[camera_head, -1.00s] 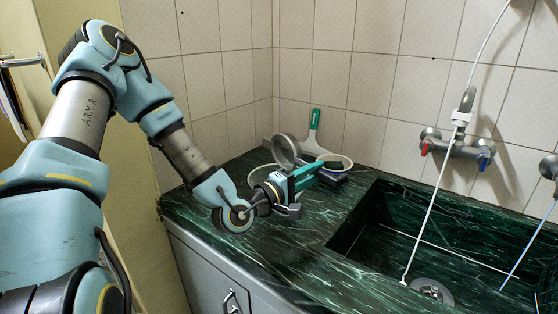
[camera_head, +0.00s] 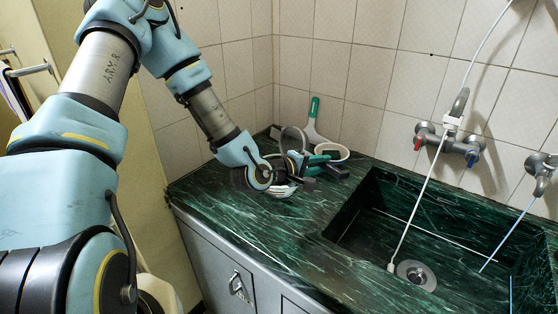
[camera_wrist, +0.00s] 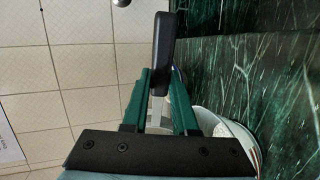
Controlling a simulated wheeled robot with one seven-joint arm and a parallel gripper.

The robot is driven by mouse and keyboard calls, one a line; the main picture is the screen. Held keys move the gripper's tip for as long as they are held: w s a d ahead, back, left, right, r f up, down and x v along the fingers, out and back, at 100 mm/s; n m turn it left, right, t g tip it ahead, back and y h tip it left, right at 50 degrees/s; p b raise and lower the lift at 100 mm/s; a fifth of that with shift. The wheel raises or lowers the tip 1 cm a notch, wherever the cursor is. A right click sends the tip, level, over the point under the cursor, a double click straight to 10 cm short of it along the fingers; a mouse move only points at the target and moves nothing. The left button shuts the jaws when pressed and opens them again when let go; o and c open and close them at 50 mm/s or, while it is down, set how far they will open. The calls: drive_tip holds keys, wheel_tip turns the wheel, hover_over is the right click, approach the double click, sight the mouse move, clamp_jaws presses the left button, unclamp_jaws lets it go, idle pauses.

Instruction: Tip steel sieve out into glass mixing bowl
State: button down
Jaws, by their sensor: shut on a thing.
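My gripper (camera_head: 318,163) is shut on a black handle (camera_wrist: 164,52), which stands out beyond the green fingers in the wrist view. The handle seems to belong to the steel sieve (camera_head: 284,134), whose thin round rim stands steeply tilted beside my gripper in the head view. Its mesh and contents cannot be made out. A pale, rounded bowl edge (camera_head: 281,191) shows below my wrist, perhaps the glass mixing bowl. My arm hides most of it. A pale curved rim also shows beside the fingers in the wrist view (camera_wrist: 241,132).
A white bowl (camera_head: 343,152) stands behind my gripper. A dark object (camera_head: 338,172) lies near the sink (camera_head: 385,235). The counter (camera_head: 235,208) in front is clear. A white hose (camera_head: 428,185) hangs over the sink.

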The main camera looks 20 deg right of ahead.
drive_tip(key=w+d+f+g+y+p, duration=0.3)
drive_tip(key=d+y+p, duration=0.2)
drive_tip(key=d+y, duration=0.6)
drive_tip(key=shift+g+y, duration=0.3)
drive_tip(key=shift+y, duration=1.3)
drive_tip(key=shift+s+d+f, duration=0.1)
idle(0.4)
